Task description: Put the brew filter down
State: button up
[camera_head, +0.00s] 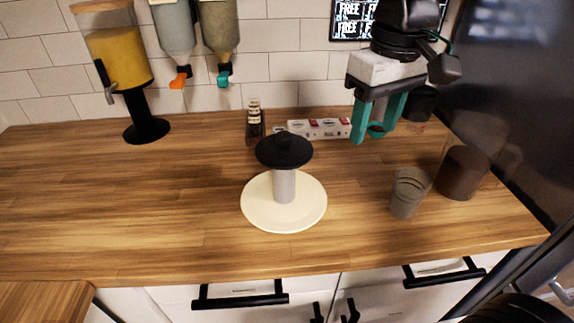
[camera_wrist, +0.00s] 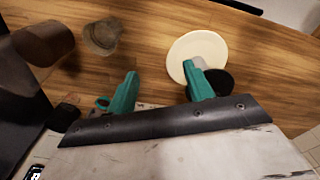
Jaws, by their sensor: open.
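A black, wide-topped piece with a small knob (camera_head: 285,150) sits on a grey cylinder (camera_head: 285,187), upright on a cream round plate (camera_head: 257,212). It may be the brew filter; I cannot tell for sure. The wrist view shows the plate (camera_wrist: 183,52) and the black top (camera_wrist: 218,82), partly hidden behind one finger. My gripper (camera_head: 378,120), with teal fingers, is open with nothing visible between them. In the head view it is above the back right of the counter, apart from the black-topped piece.
A ribbed glass (camera_head: 408,192) and a dark cup (camera_head: 463,172) stand at right, near a dark cabinet wall. A white box (camera_head: 318,128) and a small rack (camera_head: 254,120) are at the back. A yellow dispenser (camera_head: 118,55) stands back left. The left counter is clear.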

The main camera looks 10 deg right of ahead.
aim_at(284, 134)
jog(key=w+a+n, duration=0.1)
jog(key=w+a, duration=0.1)
jog(key=a, duration=0.2)
jog(key=w+a+n, duration=0.1)
jog(key=w+a, duration=0.2)
jog(key=a, duration=0.1)
jog(key=w+a+r+n, duration=0.1)
jog(key=w+a+n, duration=0.1)
jog(key=a, duration=0.3)
jog(key=shift+w+g, duration=0.3)
jog(key=shift+w, duration=0.3)
jog(key=shift+a+f, duration=0.15)
jog(key=shift+f, duration=0.15)
notch_tip(284, 134, down, 7)
jog(key=shift+r, duration=0.1)
grip_shut()
